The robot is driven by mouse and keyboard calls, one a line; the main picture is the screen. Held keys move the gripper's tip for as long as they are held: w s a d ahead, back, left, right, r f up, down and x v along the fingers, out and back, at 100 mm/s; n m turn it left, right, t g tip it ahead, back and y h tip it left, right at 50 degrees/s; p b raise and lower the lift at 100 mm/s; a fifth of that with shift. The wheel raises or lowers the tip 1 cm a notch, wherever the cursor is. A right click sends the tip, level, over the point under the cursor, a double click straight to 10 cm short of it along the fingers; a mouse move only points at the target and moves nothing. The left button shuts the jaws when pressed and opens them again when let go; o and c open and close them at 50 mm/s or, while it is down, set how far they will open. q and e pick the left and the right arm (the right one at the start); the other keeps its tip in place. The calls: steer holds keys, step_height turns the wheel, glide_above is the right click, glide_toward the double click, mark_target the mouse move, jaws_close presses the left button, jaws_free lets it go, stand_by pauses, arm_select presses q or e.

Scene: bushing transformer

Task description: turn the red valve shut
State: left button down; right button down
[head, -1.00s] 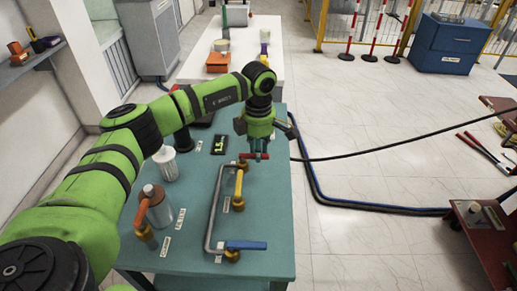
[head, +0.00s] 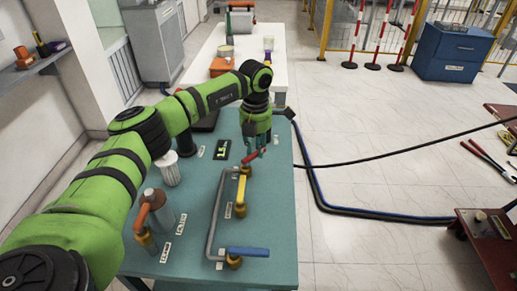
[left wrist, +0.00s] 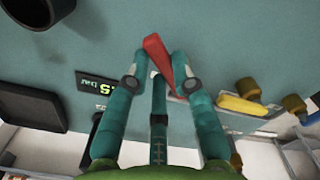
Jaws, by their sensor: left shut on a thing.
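The red valve handle (head: 253,156) sits at the far end of the pipe on the teal bench (head: 268,215). It lies slanted, its right end farther away. My left gripper (head: 256,151) reaches down over it from above. In the left wrist view the left gripper's fingers (left wrist: 160,59) stand on either side of the red handle (left wrist: 156,54), shut on it. Part of the handle and the valve body are hidden behind the fingers. My right gripper is in neither view.
A yellow handle (head: 241,190) and a blue handle (head: 248,252) are on the same pipe, nearer. Cables (head: 330,205) lie on the floor at right.

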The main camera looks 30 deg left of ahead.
arm_select(q)
steer(key=a+n, duration=0.1)
steer(key=n, duration=0.1)
steer(key=a+n, duration=0.1)
steer(key=n, duration=0.1)
steer(key=shift+r+n+p, duration=0.1)
steer(key=shift+n+p, duration=0.25)
steer(key=shift+n, duration=0.05)
steer(key=shift+s+a+n+p, duration=0.15)
steer(key=shift+a+n+p, duration=0.15)
steer(key=shift+n, duration=0.7)
steer(key=shift+s+a+n+p, duration=0.2)
steer(key=shift+a+n, duration=0.2)
steer(key=shift+n, duration=0.6)
steer(key=c, duration=1)
jaws_free()
steer(key=shift+c, duration=0.2)
step_height(320, 180, up, 12)
